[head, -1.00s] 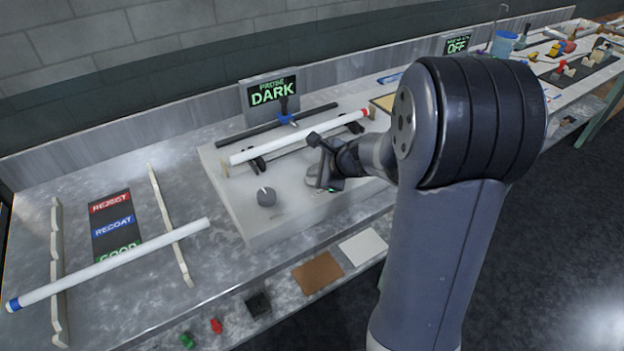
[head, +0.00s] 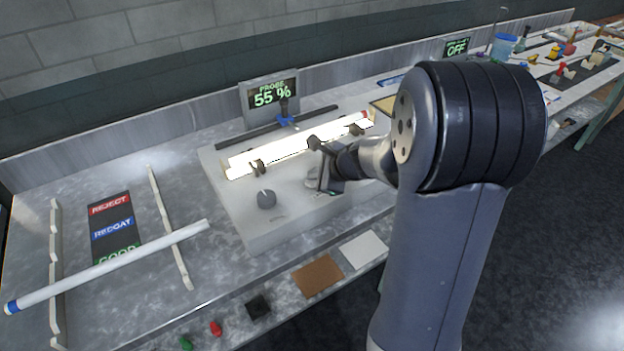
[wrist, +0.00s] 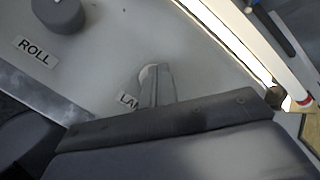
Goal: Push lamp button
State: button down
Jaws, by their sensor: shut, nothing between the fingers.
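The lamp button is a pale round knob (wrist: 147,76) on top of the white box, beside a label partly reading "LA" in the wrist view. My gripper (wrist: 158,72) is shut and empty, its tips over the button and covering most of it. In the head view my gripper (head: 322,186) is at the box's front right part, and whether it touches the button is hard to tell. The display (head: 272,94) reads "PROBE 55 %".
A grey roll knob (head: 266,198) stands left of my gripper on the box (head: 262,232). A blue-ended tube (head: 130,256) lies across two rails at the left, over the REJECT, RECOAT and GOOD strip (head: 112,225). A blue probe holder (head: 285,119) sits on a dark bar behind.

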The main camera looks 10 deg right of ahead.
jog(key=shift+r+p, duration=0.45)
jog(key=shift+r, duration=0.2)
jog(key=shift+r, duration=0.1)
notch_tip(320, 180, up, 6)
jog(key=p, duration=0.5)
